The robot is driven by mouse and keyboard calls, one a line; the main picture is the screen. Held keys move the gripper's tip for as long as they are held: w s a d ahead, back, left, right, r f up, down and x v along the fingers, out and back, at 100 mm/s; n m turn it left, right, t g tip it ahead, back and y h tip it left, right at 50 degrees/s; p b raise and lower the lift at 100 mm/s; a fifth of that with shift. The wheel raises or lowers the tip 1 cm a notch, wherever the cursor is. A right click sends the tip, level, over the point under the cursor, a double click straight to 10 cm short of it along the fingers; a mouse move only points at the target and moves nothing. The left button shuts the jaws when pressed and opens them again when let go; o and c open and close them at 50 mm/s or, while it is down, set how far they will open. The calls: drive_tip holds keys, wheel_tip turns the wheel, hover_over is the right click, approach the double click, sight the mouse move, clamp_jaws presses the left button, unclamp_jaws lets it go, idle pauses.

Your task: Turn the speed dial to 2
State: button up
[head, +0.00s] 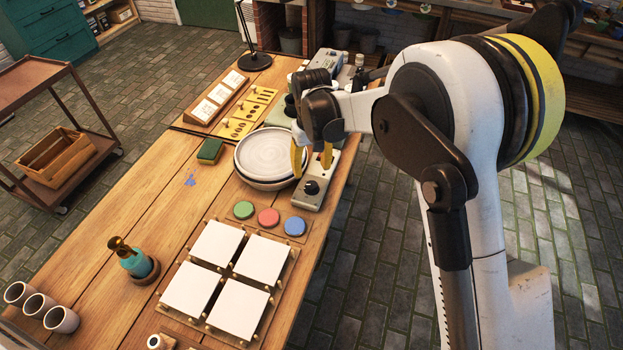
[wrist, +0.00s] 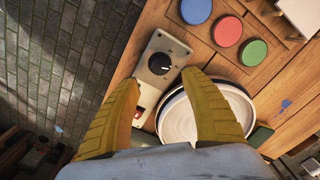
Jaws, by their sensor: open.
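The speed dial (head: 311,187) is a round black knob on a pale control box (head: 309,200) at the table's right edge. In the wrist view the dial (wrist: 160,63) shows a light pointer line and small scale marks, too small to read. A red switch (wrist: 138,113) sits on the same box. My gripper (head: 312,160) is open and empty, with its yellow fingers above the box and short of the dial. In the wrist view my gripper (wrist: 165,88) has its fingers apart, with the dial beyond the tips and between their lines.
A stack of white plates (head: 264,153) stands close to the left of the box. A green sponge (head: 209,150) lies behind. The floor right of the table is clear.

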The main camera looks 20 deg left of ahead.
sight(312, 184)
drive_tip(key=shift+r, duration=2.25)
